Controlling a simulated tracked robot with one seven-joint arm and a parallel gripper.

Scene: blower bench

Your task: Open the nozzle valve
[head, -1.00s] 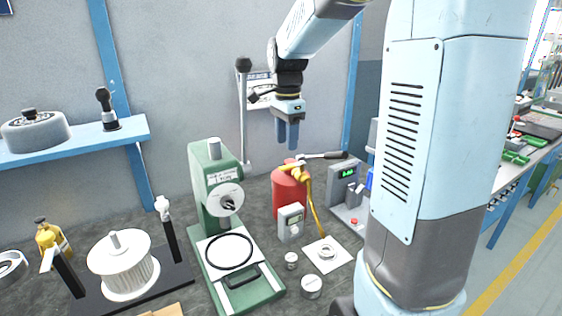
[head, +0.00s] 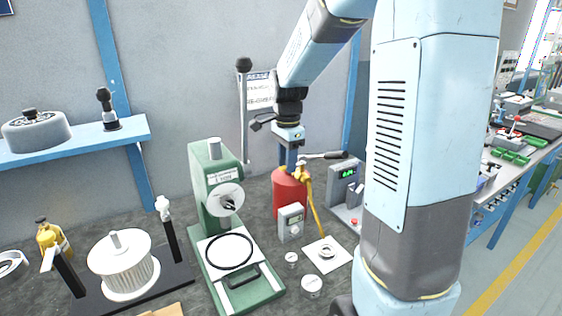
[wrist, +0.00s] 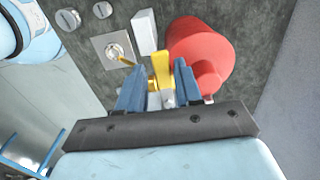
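The nozzle valve is a brass-yellow fitting (head: 303,174) with a dark-tipped lever (head: 325,156) pointing right. It stands by the red canister (head: 288,195) on the bench. My gripper (head: 290,166) points down over the canister, just left of the fitting. In the wrist view, my blue fingers (wrist: 158,78) are apart, with the yellow fitting (wrist: 160,66) showing between or just beyond them. I cannot tell whether they touch it. The red canister (wrist: 203,50) is right of the fingers there.
A green press (head: 216,195) stands left of the canister. A grey meter (head: 291,221) and small round weights (head: 311,286) lie in front. A grey box with a green display (head: 346,178) is to the right.

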